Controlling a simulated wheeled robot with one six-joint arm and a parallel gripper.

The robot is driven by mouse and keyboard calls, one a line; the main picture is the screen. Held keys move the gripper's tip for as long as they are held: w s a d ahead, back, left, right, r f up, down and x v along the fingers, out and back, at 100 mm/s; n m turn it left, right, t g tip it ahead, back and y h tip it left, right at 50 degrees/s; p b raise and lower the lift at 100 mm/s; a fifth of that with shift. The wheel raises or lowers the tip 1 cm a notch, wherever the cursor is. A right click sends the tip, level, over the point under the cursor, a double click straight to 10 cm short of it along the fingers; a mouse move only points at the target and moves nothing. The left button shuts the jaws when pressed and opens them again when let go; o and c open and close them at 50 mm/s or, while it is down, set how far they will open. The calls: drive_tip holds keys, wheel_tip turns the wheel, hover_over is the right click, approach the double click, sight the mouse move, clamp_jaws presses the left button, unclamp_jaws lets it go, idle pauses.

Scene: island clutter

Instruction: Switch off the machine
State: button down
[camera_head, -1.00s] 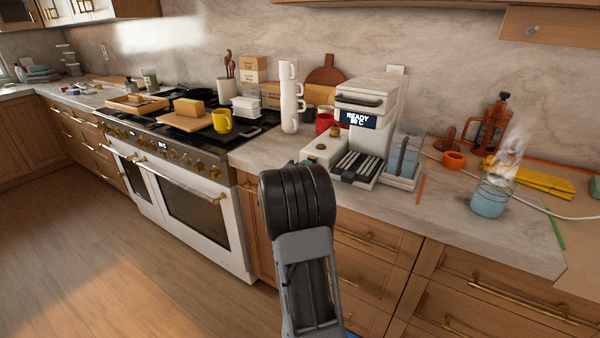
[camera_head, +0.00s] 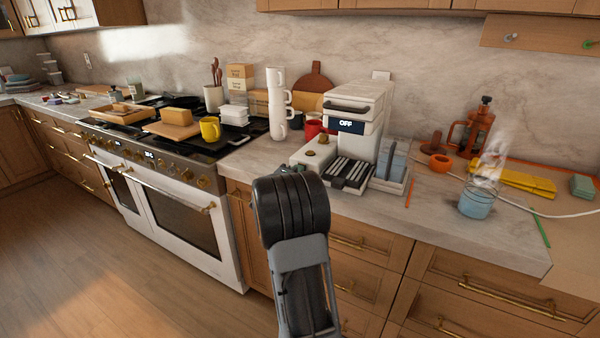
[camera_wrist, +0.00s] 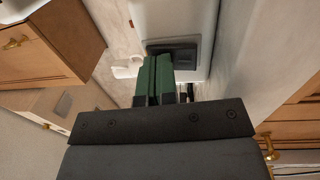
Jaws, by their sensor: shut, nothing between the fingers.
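The white coffee machine (camera_head: 372,96) stands on the marble counter, and its dark display (camera_head: 347,126) reads OFF. In the wrist view my gripper (camera_wrist: 154,78) shows as green fingers, shut together and empty. Its tips are close to a white body with a dark recess, seemingly the machine (camera_wrist: 190,22); I cannot tell whether they touch.
White stacked cups (camera_head: 277,105) and a red mug (camera_head: 314,129) stand left of the machine. A blue-grey container (camera_head: 391,165) stands close at its right. An orange cup (camera_head: 440,162), a French press (camera_head: 470,130) and a blue glass (camera_head: 476,200) are further right.

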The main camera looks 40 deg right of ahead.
drive_tip(key=shift+s+a+b, duration=0.15)
drive_tip(key=shift+a+b, duration=0.1)
drive_tip(key=shift+b, duration=0.05)
drive_tip(key=r+b+v, duration=0.2)
drive_tip(key=r+v, duration=0.1)
drive_tip(key=v, duration=1)
drive_tip(key=shift+a, duration=0.2)
drive_tip(key=s+a+f+m+g+y+p, duration=0.1)
drive_tip(key=s+a+f+g+y+p, duration=0.2)
drive_tip(key=s+a+f+g+y, duration=0.55)
drive_tip(key=s+a+r+m+t+y+p, duration=0.1)
drive_tip(key=s+a+r+t+y+p, duration=0.2)
drive_tip(key=a+r+y+p, duration=0.2)
drive_tip(key=s+a+r+m+t+y+p, duration=0.1)
drive_tip(key=s+a+r+t+y+p, duration=0.2)
drive_tip(key=a+r, duration=0.4)
drive_tip(key=a+t+y+p, duration=0.1)
drive_tip(key=a+y+p, duration=0.1)
drive_tip(key=a, duration=0.2)
drive_tip(key=shift+s+a, duration=0.25)
drive_tip(key=shift+s, duration=0.1)
